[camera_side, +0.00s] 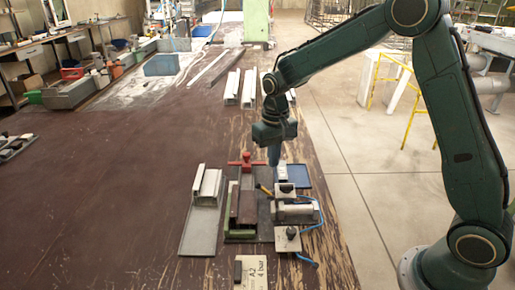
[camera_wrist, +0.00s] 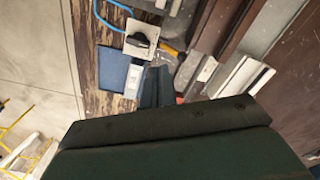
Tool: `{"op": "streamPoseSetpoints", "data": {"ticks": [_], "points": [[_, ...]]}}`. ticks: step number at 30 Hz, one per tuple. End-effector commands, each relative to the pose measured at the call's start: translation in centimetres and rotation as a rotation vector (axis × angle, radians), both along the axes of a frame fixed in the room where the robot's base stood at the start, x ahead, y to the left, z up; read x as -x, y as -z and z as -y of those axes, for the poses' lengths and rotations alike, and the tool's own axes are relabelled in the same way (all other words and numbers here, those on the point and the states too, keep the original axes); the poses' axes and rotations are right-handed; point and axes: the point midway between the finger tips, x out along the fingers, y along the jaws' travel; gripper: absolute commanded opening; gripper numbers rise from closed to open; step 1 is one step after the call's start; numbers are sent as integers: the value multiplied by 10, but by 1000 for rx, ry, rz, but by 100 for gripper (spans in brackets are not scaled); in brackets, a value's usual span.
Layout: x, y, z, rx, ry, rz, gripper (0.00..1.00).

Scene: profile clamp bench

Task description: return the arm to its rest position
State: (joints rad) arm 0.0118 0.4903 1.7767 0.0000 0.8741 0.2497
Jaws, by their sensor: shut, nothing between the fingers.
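My gripper (camera_side: 274,156) points down over the right part of the bench, just right of the red clamp handle (camera_side: 246,163) in the side view. Its narrow fingers are together with nothing between them. In the wrist view the fingers (camera_wrist: 156,82) show only in part, behind the dark green body of my wrist. My arm is bent and reaches out over the bench from its base at the lower right.
The clamp fixture holds a reddish-brown profile (camera_side: 247,207) over a green block (camera_side: 241,235). A blue plate (camera_side: 303,181), a blue hose (camera_side: 308,261) and a grey profile on a plate (camera_side: 202,228) lie close by. More light profiles (camera_side: 232,88) lie behind. The bench's left side is mostly clear.

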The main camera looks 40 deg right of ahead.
Motion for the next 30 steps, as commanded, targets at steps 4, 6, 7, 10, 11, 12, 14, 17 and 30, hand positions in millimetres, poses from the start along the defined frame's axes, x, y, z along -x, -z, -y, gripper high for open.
{"op": "streamPoseSetpoints", "data": {"ticks": [4, 6, 7, 10, 11, 12, 14, 17, 30], "points": [[0, -4, 1, 0, 0, 0, 0], [0, -4, 1, 0, 0, 0, 0], [1, -4, 1, 0, 0, 0, 0], [0, -4, 1, 0, 0, 0, 0], [0, -4, 1, 0, 0, 0, 0], [1, -4, 0, 0, 0, 0, 0], [1, -5, 0, 0, 0, 1, 0], [3, -8, 0, 1, -3, 6, 0], [47, -72, -1, 3, -51, 102, 0]]}}
